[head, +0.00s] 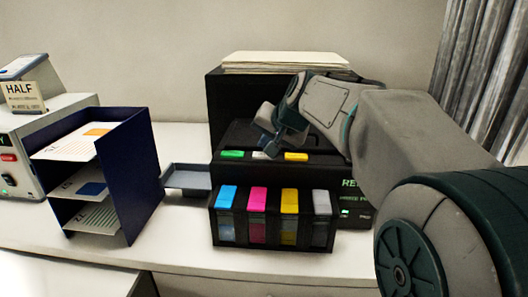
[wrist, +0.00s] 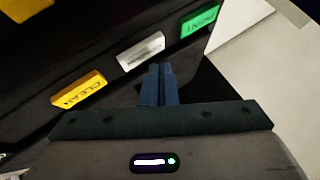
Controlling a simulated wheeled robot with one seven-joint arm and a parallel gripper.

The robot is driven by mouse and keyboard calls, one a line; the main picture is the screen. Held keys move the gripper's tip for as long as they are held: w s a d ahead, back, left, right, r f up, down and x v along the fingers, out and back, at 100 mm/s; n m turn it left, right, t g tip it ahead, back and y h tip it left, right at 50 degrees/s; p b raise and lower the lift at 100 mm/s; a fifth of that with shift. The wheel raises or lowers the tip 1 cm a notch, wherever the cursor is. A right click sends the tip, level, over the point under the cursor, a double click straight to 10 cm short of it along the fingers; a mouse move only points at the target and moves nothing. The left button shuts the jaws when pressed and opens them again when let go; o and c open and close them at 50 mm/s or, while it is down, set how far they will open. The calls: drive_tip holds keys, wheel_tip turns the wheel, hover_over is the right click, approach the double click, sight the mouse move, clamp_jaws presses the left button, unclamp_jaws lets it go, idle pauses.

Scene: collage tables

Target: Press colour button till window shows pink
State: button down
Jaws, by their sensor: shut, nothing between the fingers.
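The black printer (head: 230,110) stands on the table with a green button (head: 232,154), a whitish button (head: 262,155) and a yellow button (head: 296,157) along its front. In the wrist view the whitish button (wrist: 141,50) lies between the yellow button (wrist: 79,89) and the green button (wrist: 200,19). Lettering on the whitish one is too blurred to read. My gripper (wrist: 158,68) is shut and empty, its tips close to the whitish button; I cannot tell whether they touch it. My gripper (head: 272,146) partly hides that button in the head view. I cannot make out a pink window.
A black holder with blue, pink, yellow and grey cartridges (head: 258,200) stands in front of the printer. A navy paper rack (head: 140,165) and a grey tray (head: 187,178) are to the left. Green text starting "RE" (head: 348,183) is partly hidden by my arm.

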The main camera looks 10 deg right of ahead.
sight(266, 157)
wheel_tip(266, 157, up, 5)
drive_tip(key=p, duration=0.4)
idle(0.3)
drive_tip(key=shift+s+f, duration=0.1)
idle(0.4)
